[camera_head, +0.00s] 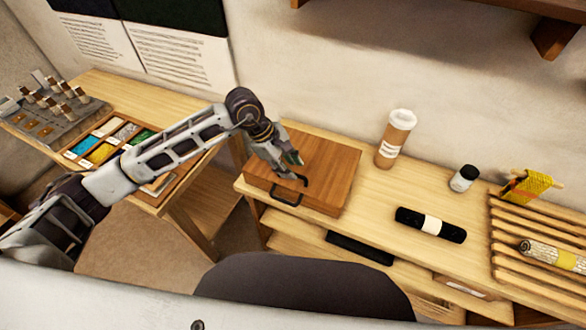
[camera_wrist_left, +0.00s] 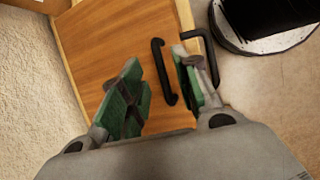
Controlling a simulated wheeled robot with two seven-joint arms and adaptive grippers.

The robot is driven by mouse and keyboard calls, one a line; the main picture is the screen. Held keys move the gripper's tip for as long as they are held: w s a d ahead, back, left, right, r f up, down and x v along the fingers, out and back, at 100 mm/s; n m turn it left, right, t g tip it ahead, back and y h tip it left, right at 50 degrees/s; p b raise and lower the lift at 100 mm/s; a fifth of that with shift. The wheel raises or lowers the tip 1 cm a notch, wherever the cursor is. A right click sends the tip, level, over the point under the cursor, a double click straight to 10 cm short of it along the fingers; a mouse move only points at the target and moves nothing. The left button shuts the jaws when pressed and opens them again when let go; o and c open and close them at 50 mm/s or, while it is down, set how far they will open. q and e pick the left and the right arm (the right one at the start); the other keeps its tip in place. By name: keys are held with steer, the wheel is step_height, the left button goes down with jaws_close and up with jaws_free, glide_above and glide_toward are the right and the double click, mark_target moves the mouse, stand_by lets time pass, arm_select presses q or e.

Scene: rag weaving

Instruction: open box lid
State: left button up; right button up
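A brown wooden box (camera_head: 330,172) sits on the left end of the wooden table, its lid flat and shut. It also shows in the left wrist view (camera_wrist_left: 105,45). A black handle (camera_wrist_left: 160,70) is on the lid near its front edge, and a second black handle (camera_head: 287,197) is on the box's front side. My left gripper (camera_head: 292,160) is above the front part of the lid. In the left wrist view its green-padded fingers (camera_wrist_left: 155,80) are spread, with the lid handle showing between them; contact cannot be told. My right gripper is not in view.
A tan cup (camera_head: 394,140) stands behind and right of the box. A small dark-capped jar (camera_head: 464,178), a black roll (camera_head: 430,224) and a slatted rack (camera_head: 510,240) are farther right. A side table with a tray of coloured swatches (camera_head: 100,153) is at left.

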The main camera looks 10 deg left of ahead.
arm_select(q)
steer(key=shift+x, duration=1.35)
jaws_close()
